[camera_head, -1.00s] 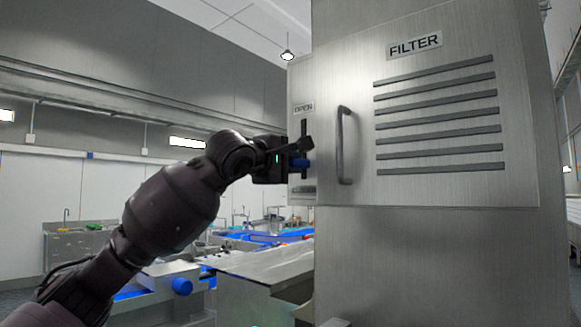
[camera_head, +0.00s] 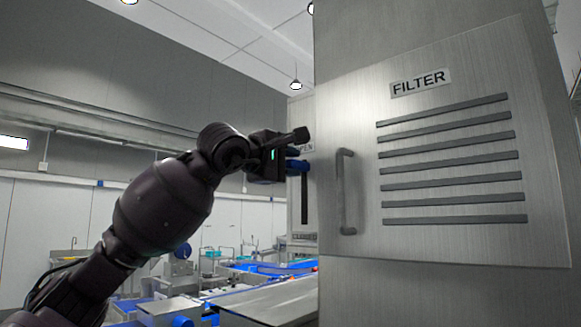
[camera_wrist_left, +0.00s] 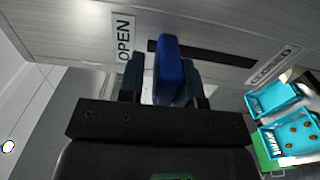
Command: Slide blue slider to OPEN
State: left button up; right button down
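The blue slider (camera_head: 299,165) sits in the upper part of a vertical dark slot (camera_head: 304,205) on the grey panel, close to the OPEN label (camera_head: 306,147), which my gripper partly covers. In the left wrist view the blue slider (camera_wrist_left: 169,68) stands between the two fingers of my left gripper (camera_wrist_left: 163,82). A narrow gap shows on its OPEN side; the other finger is right beside it, and contact is unclear. A little of the slot shows past the slider toward the OPEN label (camera_wrist_left: 123,40). The CLOSED label (camera_head: 304,236) is at the slot's lower end. My right gripper is out of view.
Right of the slot, a vertical handle (camera_head: 346,192) sticks out from the FILTER panel (camera_head: 450,240). Below and behind are a metal table (camera_head: 265,303) and blue conveyors. Turquoise crates (camera_wrist_left: 275,98) show in the left wrist view.

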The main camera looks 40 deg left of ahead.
pick_arm(q)
jog(key=o, duration=0.3)
jog(key=shift+r, duration=0.1)
jog(key=shift+s, duration=0.2)
jog(key=s+b, duration=0.1)
jog(key=s, duration=0.2)
jog(key=s+b, duration=0.1)
jog(key=s, duration=0.3)
jog(key=s+a+b, duration=0.1)
jog(key=s, duration=0.2)
jog(key=shift+s+b, duration=0.2)
jog(key=shift+b, duration=0.1)
